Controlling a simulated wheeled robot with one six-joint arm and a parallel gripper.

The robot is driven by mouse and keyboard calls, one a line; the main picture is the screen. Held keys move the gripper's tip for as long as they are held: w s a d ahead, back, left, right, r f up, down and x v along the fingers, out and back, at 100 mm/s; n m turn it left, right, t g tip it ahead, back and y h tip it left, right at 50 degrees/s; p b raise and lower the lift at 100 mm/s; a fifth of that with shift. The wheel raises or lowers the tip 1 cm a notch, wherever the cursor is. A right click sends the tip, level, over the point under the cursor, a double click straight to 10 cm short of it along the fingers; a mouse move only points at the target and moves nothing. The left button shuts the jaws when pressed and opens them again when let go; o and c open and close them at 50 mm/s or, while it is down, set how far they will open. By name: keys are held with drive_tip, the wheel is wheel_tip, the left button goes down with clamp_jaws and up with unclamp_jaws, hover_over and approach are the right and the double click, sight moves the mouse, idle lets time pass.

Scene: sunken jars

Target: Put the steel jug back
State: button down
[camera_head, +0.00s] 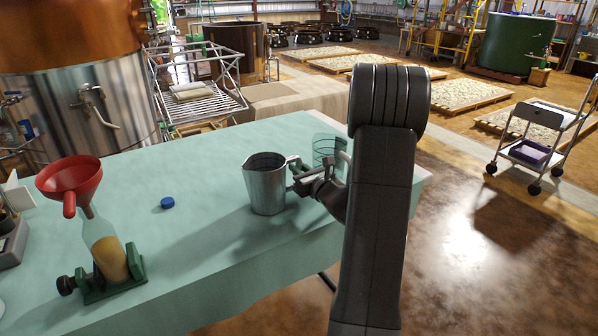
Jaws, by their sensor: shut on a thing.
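The steel jug (265,188) is upright at the middle right of the pale green table (150,235). My gripper (298,178) is at the jug's right side, shut on it at its handle side. The jaws cover part of the handle, so the exact grip is hard to see. I cannot tell whether the jug's base touches the table.
A clear ribbed vessel (324,150) stands just behind my gripper, partly hidden by my arm. A blue cap (167,202) lies left of the jug. Table between is clear.

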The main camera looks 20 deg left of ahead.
drive_tip(key=shift+r, duration=0.15)
drive_tip(key=shift+f, duration=0.25)
drive_tip(key=c, duration=1.3)
unclamp_jaws()
drive_tip(key=shift+c, duration=0.2)
drive_tip(key=shift+r, duration=0.1)
drive_tip(key=shift+r, duration=0.15)
drive_tip(key=v, duration=1.2)
